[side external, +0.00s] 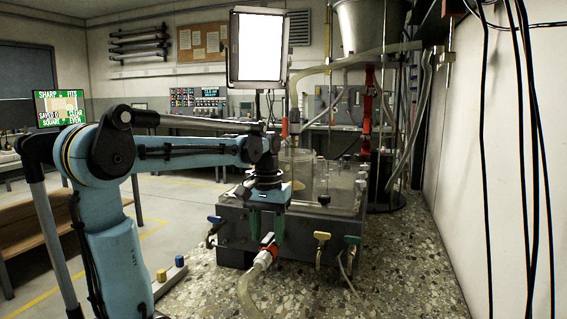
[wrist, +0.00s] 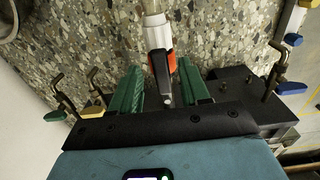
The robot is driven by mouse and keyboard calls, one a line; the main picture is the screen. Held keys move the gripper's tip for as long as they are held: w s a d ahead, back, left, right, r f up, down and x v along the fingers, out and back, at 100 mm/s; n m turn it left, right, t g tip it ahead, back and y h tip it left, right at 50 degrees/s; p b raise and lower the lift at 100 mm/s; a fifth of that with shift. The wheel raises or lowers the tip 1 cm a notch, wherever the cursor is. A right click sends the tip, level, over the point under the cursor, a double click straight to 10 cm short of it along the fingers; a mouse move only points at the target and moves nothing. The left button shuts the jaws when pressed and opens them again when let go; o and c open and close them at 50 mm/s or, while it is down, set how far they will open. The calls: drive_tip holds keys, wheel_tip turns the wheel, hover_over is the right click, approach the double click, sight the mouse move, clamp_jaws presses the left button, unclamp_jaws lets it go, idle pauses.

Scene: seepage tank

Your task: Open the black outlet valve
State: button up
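My gripper (side external: 266,234) points down at the front face of the grey tank (side external: 236,236). Its two green fingers are apart, and they also show in the wrist view (wrist: 161,82). A red and white hose fitting (side external: 267,250) shows just below and between the fingers. In the wrist view this fitting (wrist: 161,58) lies between the fingers, with a dark strip along its middle. I cannot tell if that strip is the black valve handle. I cannot see whether the fingers touch anything. No other clearly black valve handle shows on the tank front.
A blue-handled valve (side external: 214,219) is left of the gripper. Yellow (side external: 321,236) and green (side external: 352,240) handled valves are to its right. A clear hose (side external: 246,285) runs from the fitting across the speckled worktop (side external: 400,270). A black knob (side external: 324,200) stands on the tank.

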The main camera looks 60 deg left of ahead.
sight(268, 239)
wheel_tip(268, 239, up, 12)
idle(0.8)
drive_tip(key=w+d+f+m+t, duration=0.1)
drive_tip(key=d+f+m+t, duration=0.6)
drive_tip(key=d+f, duration=1)
drive_tip(key=shift+d+f+m, duration=0.35)
drive_tip(key=shift+d+m, duration=0.65)
drive_tip(key=shift+m, duration=0.1)
drive_tip(key=shift+w, duration=0.1)
